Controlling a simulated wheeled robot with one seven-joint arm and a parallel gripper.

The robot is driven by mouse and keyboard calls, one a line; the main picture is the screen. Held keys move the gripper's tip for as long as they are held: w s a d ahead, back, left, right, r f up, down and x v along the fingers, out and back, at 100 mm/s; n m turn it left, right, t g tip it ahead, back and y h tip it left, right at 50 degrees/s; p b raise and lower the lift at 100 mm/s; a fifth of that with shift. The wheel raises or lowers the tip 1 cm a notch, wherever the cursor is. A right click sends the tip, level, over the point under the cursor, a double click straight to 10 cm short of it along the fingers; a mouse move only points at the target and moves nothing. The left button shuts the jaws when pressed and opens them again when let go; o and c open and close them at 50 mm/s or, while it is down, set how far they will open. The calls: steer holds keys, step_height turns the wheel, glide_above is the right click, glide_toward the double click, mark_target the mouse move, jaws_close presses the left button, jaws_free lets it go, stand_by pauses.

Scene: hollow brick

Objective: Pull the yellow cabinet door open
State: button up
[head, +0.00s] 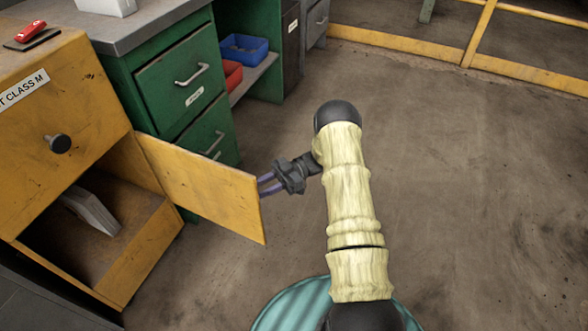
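The yellow cabinet (85,100) stands at the left. Its door (208,190) is swung out from the front, well open, and the compartment behind it shows. The door's inner side faces me; its outer side and any knob there are hidden. My gripper (266,185) is at the door's free edge, on the right.
A pale object (92,210) lies inside the compartment. A dark knob (58,144) sits on the yellow front above. A green drawer cabinet (180,85) stands just beyond the door. Red (232,75) and blue (243,48) bins sit farther back. The floor (470,180) at right is clear.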

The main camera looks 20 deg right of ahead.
steer(key=p+v, duration=0.1)
steer(key=v, duration=1.3)
steer(key=shift+d+p, duration=0.2)
steer(key=shift+p, duration=0.15)
steer(key=shift+w, duration=0.1)
